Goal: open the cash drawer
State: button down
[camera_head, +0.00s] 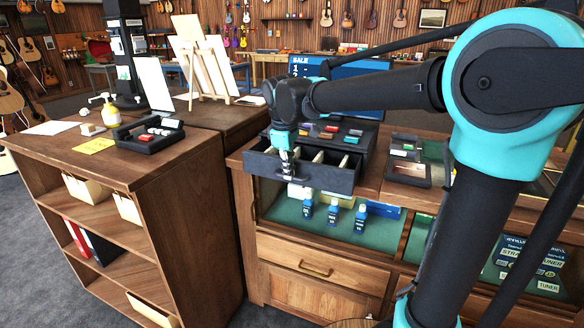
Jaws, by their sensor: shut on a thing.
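The cash drawer (330,182) is a dark tray with light dividers inside, and it stands pulled out from a dark cash box (364,146) on the wooden counter. My gripper (292,178) is at the left part of the drawer's front, pointing down, and is shut on the drawer front. My arm reaches in from the right and hides part of the box's back and left side. The fingertips are small in this view, so the exact contact is hard to see.
Several coloured small items (330,132) lie on top of the cash box. Blue bottles (333,213) stand on the green shelf below the drawer. A dark tray (407,160) is on the counter to the right. A wooden shelf unit (150,190) stands left.

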jog(key=s+a, duration=0.2)
jog(key=s, duration=0.5)
jog(key=shift+a, duration=0.25)
jog(key=c, duration=1.9)
grip_release()
jog(key=r, duration=0.4)
jog(key=s+r, duration=0.1)
jog(key=r, duration=0.2)
jog(key=s+r, duration=0.1)
jog(key=r, duration=0.3)
jog(key=shift+a+r, duration=0.35)
